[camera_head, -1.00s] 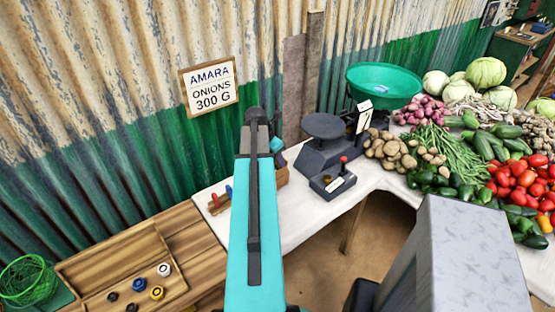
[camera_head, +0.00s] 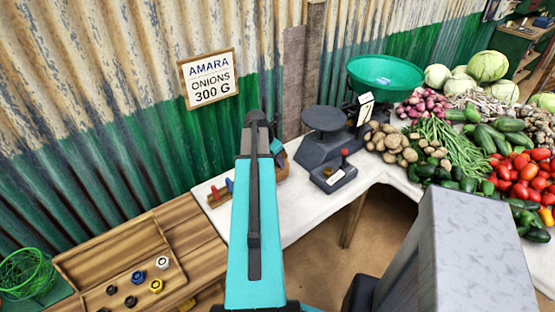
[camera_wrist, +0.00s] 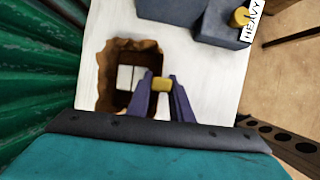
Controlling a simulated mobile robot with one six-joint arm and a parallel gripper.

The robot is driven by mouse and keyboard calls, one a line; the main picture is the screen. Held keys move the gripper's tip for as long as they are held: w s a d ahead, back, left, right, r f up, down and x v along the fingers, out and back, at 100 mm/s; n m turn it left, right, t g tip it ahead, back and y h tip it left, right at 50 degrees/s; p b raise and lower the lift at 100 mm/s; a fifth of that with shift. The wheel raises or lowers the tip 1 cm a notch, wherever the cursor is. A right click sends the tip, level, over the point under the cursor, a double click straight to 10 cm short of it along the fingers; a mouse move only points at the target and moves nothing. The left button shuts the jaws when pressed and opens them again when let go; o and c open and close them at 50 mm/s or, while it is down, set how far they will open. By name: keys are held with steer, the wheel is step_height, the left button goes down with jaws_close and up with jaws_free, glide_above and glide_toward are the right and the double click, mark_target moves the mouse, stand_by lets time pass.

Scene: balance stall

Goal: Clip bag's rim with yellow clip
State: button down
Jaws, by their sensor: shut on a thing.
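In the wrist view, my gripper (camera_wrist: 164,87) is shut on the yellow clip (camera_wrist: 162,83), a small yellow block between the dark fingertips. The brown bag (camera_wrist: 104,78) stands open on the white table, with pale blocks inside. The clip and fingertips appear over the bag's right rim (camera_wrist: 156,59); I cannot tell whether the clip grips the rim or is above it. In the head view, my teal arm hides the gripper and clip, and only a brown part of the bag (camera_head: 284,171) shows beside it.
A dark scale (camera_head: 322,150) with a green bowl (camera_head: 385,74) stands right of the bag. A small rack (camera_head: 218,198) with red and blue clips is to the left. Piled vegetables (camera_head: 470,150) fill the right. A wooden tray (camera_head: 105,240) holds several nuts.

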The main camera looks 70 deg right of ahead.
steer(key=shift+f, duration=0.4)
steer(key=c, duration=1.5)
jaws_free()
steer(key=shift+r, duration=0.1)
steer(key=shift+b+v, duration=1.35)
steer(key=shift+v, duration=5.45)
steer(key=shift+a, duration=0.1)
